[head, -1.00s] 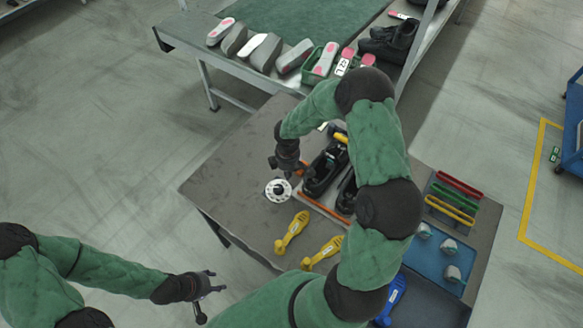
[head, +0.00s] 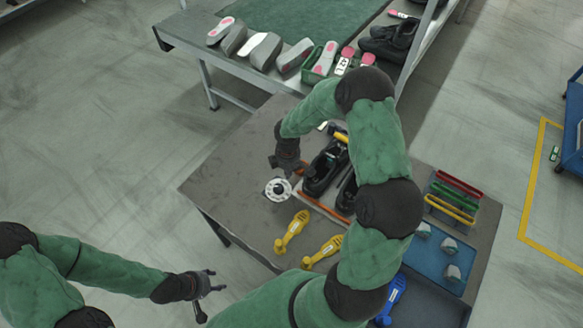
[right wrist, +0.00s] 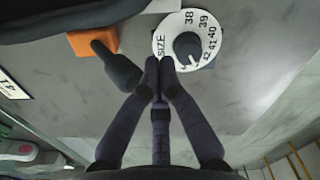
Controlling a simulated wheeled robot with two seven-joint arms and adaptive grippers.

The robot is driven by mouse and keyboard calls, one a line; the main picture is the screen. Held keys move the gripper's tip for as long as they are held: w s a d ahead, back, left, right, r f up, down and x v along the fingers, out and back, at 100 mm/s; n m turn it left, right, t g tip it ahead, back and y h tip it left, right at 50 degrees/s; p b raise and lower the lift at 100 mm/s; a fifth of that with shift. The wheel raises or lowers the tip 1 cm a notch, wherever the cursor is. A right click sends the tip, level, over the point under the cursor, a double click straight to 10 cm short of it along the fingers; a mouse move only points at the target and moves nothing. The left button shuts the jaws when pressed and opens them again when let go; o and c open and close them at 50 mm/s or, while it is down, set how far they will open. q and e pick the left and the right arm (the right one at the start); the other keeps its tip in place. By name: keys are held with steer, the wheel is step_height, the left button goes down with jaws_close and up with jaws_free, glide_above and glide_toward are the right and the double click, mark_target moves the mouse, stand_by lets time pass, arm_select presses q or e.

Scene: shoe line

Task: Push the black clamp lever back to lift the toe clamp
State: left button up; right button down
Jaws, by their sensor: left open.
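A black lever (right wrist: 118,68) with a rounded end lies beside an orange block (right wrist: 92,42) in the right wrist view. I take it to be the clamp lever. My right gripper (right wrist: 158,78) is shut and empty, with its fingertips together just right of the lever. A small gap shows between them. In the head view, my right gripper (head: 282,166) is over the table beside the black shoe fixture (head: 322,170), and my arm hides part of that fixture. The toe clamp cannot be made out clearly. My left gripper (head: 203,284) is open and empty, away from the table.
A white size dial (head: 277,190) with a dark knob is close to my right fingertips; it also shows in the right wrist view (right wrist: 165,38). Yellow tools (head: 291,231) lie nearer me. A blue tray (head: 432,257) is at right. The table's left part is clear.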

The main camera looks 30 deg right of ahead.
steer(key=shift+s+a, duration=0.15)
steer(key=shift+a, duration=0.2)
step_height(320, 180, up, 9)
steer(key=p, duration=0.6)
steer(key=shift+p, duration=0.3)
steer(key=shift+s+a, duration=0.1)
stand_by(0.6)
